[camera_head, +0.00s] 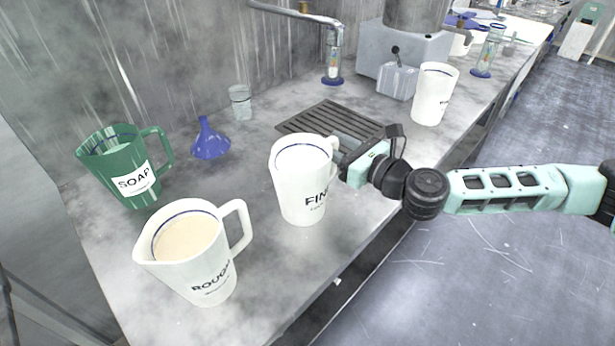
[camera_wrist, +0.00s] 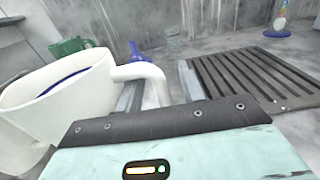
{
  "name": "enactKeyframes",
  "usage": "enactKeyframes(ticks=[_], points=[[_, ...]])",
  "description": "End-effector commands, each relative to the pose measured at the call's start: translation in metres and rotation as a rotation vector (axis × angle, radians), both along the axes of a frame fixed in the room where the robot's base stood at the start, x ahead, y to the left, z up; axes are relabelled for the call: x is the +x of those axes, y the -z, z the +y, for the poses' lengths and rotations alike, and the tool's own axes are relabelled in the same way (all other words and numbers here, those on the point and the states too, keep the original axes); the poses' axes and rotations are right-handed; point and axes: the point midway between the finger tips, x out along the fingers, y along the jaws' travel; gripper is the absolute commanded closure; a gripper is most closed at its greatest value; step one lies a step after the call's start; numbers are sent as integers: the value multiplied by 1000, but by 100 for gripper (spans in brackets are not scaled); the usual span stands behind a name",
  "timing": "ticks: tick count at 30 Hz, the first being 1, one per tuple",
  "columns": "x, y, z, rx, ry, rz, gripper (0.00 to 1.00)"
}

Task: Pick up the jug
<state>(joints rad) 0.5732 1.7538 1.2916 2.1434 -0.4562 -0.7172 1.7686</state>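A white jug marked "FIN…" (camera_head: 301,185) stands upright on the worktop, its handle facing right. In the wrist view this white jug (camera_wrist: 70,100) fills the left side. My gripper (camera_head: 345,170) is at its handle side. In the wrist view my two grey fingers (camera_wrist: 160,92) stand apart, with the handle's downward part seen between them and room on its right. I cannot tell whether a finger touches it. A white jug marked "ROUGH" (camera_head: 200,270) holds a cream-coloured content at the front left. A green jug marked "SOAP" (camera_head: 125,170) stands behind it.
A dark slatted drain grate (camera_head: 330,122) lies behind my gripper. A blue funnel (camera_head: 210,145) and a clear beaker (camera_head: 240,102) stand near the wall. Another white vessel (camera_head: 433,95) stands further right. The worktop's front edge runs under my arm.

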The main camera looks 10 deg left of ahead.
Motion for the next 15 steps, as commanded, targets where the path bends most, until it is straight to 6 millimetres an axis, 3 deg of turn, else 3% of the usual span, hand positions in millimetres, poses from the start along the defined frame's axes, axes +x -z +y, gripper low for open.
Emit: enactKeyframes(ticks=[5,6,10,15], points=[[0,0,0,0,0,0,62],[0,0,0,0,0,0,64],[0,0,0,0,0,0,100],[0,0,0,0,0,0,100]])
